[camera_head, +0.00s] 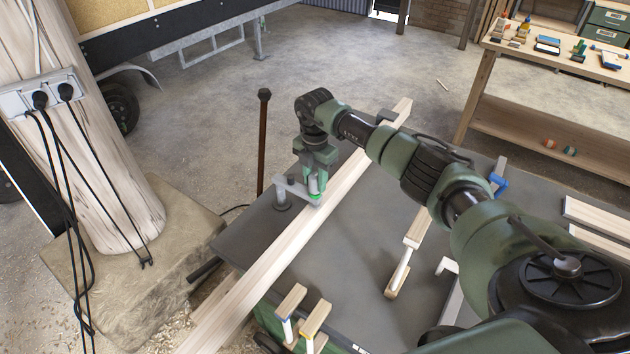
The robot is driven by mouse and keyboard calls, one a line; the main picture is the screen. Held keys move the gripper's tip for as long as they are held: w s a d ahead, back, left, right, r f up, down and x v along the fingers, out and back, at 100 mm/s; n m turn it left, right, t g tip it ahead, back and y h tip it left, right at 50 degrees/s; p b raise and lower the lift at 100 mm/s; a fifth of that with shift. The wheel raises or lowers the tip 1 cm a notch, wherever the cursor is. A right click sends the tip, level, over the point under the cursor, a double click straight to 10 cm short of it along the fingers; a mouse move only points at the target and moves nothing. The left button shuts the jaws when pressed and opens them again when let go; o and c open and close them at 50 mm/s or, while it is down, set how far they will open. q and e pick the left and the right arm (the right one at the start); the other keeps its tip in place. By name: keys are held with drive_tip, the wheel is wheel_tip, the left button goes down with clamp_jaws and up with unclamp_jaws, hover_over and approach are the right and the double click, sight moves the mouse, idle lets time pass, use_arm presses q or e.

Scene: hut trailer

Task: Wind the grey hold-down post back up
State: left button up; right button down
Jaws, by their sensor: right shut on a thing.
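The grey hold-down post (282,196) stands on the dark bench top (345,260), close beside a long pale timber beam (262,272). Its grey arm reaches over the beam. My right gripper (316,187) comes down from above at the beam end of this arm and is shut on the hold-down. The fingers and wrist hide much of the part they grip. I cannot tell whether the hold-down's foot touches the beam. My left gripper is not in view.
A brown upright rod (263,145) stands behind the post. Wooden clamps lie on the bench: one in the middle (405,262), two at the front (290,302). A trunk-like post (95,130) with sockets and hanging cables stands left. A workbench (560,120) is at back right.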

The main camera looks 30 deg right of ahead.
drive_tip(key=n+b, duration=0.2)
drive_tip(key=n, duration=0.2)
drive_tip(key=shift+f+b, duration=0.15)
drive_tip(key=shift+b, duration=0.15)
drive_tip(key=n+b, duration=0.2)
drive_tip(key=n, duration=0.1)
drive_tip(key=shift+n, duration=0.4)
drive_tip(key=n+b, duration=0.2)
drive_tip(key=n, duration=0.2)
drive_tip(key=n+b, duration=0.1)
drive_tip(key=n, duration=0.3)
drive_tip(key=shift+b, duration=0.3)
drive_tip(key=n+b, duration=0.1)
drive_tip(key=n, duration=0.2)
drive_tip(key=shift+n, duration=0.4)
drive_tip(key=n+b, duration=0.1)
drive_tip(key=n, duration=0.5)
drive_tip(key=n+b, duration=0.1)
drive_tip(key=n, duration=0.1)
drive_tip(key=shift+r+n, duration=0.2)
drive_tip(key=shift+n, duration=2.3)
